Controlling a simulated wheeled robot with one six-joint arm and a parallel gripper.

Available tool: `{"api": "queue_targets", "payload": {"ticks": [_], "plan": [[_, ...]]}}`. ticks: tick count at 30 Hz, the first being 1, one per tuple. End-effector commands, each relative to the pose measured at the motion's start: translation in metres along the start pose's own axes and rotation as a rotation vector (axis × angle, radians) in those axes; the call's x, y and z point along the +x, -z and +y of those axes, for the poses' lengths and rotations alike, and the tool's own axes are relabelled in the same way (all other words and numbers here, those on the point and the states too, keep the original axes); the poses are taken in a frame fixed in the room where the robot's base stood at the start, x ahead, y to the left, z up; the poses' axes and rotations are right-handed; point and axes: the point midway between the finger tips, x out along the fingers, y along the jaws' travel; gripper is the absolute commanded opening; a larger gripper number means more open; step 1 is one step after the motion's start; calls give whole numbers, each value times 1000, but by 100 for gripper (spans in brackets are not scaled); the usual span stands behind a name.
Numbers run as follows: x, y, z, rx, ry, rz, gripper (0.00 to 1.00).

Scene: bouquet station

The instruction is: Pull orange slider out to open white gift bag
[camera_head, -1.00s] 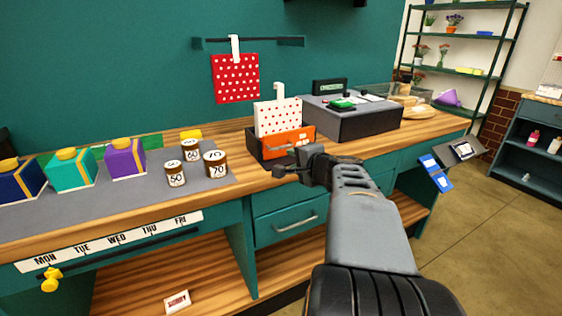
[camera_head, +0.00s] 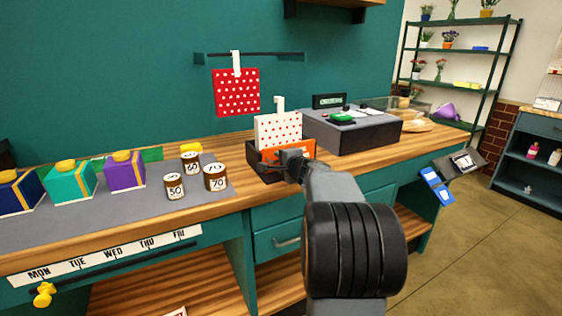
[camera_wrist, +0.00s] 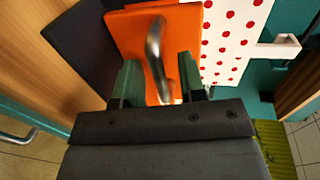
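The white gift bag with red dots (camera_head: 277,130) stands upright in a dark holder (camera_head: 262,170) on the counter. The orange slider (camera_head: 307,148) is the holder's front panel; it fills the middle of the wrist view (camera_wrist: 125,28). A silver bar handle (camera_wrist: 154,50) sticks out from it. My gripper (camera_head: 294,166) is at the slider's front and hides part of it. In the wrist view my gripper's fingers (camera_wrist: 160,82) are apart, one on each side of the handle, with visible gaps. Whether the bag's mouth is open cannot be told.
A red dotted bag (camera_head: 237,93) hangs on the wall rail behind. A grey register-like box (camera_head: 350,130) stands right of the holder. Several numbered jars (camera_head: 215,178) and coloured boxes (camera_head: 72,183) stand to the left. A drawer handle (camera_head: 286,242) juts out below the counter.

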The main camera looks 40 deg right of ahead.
Motion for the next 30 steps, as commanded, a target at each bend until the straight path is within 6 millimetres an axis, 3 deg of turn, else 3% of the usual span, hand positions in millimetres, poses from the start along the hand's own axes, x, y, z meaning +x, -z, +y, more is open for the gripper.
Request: {"api": "queue_targets", "payload": {"ticks": [12,24,30], "plan": [[5,0,0,0,0,0,37],[5,0,0,0,0,0,0],[5,0,0,0,0,0,0]]}}
